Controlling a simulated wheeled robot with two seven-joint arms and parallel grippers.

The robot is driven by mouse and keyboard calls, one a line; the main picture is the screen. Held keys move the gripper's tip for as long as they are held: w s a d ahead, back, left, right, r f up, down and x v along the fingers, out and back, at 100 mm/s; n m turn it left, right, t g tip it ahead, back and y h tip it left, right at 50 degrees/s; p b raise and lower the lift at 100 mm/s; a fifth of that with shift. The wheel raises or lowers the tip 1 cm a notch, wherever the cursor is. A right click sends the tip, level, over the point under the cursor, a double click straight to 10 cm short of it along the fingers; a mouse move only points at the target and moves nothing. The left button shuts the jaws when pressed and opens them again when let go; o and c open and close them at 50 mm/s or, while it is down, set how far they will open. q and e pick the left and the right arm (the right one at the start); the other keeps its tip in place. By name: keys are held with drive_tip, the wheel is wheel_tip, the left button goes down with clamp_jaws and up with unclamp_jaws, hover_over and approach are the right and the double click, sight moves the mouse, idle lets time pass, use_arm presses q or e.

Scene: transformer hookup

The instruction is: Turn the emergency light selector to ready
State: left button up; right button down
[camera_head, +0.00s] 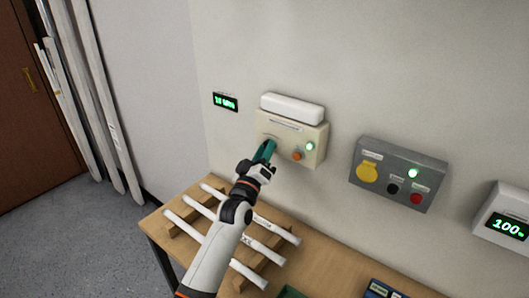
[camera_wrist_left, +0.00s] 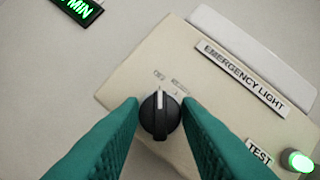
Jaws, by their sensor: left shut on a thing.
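The emergency light box (camera_head: 318,138) is a cream case on the wall with a white lamp bar (camera_head: 292,108) on top. Its selector (camera_wrist_left: 160,118) is a round black knob with a white pointer line, seen in the left wrist view. The pointer points up in that view, roughly at the left of two small, blurred labels. My left gripper (camera_head: 266,148) reaches the box, its teal fingers shut on the knob from both sides. The fingers hide the knob in the head view. My right gripper is not in view.
On the box are an orange button (camera_head: 297,156) and a lit green lamp (camera_head: 310,146). A small green display (camera_head: 226,102) is to its left. A grey panel (camera_head: 424,172) with a yellow knob is to its right. Below, a wooden bench (camera_head: 155,222) carries several white tubes.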

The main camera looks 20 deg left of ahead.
use_arm(q)
drive_tip(key=shift+a+f+m+h+b, duration=0.1)
drive_tip(key=shift+m+h+b, duration=0.8)
drive_tip(key=shift+m, duration=0.95)
drive_tip(key=shift+a+r+m+h+b, duration=0.1)
drive_tip(key=shift+m+h+b, duration=0.75)
drive_tip(key=shift+m, duration=0.95)
drive_tip(key=shift+f+m+h+b, duration=0.1)
drive_tip(key=shift+m+h+b, duration=0.8)
drive_tip(key=shift+m, duration=0.95)
drive_tip(key=shift+w+h, duration=0.1)
drive_tip(key=shift+h, duration=0.15)
drive_tip(key=o, duration=1)
drive_tip(key=shift+c, duration=0.2)
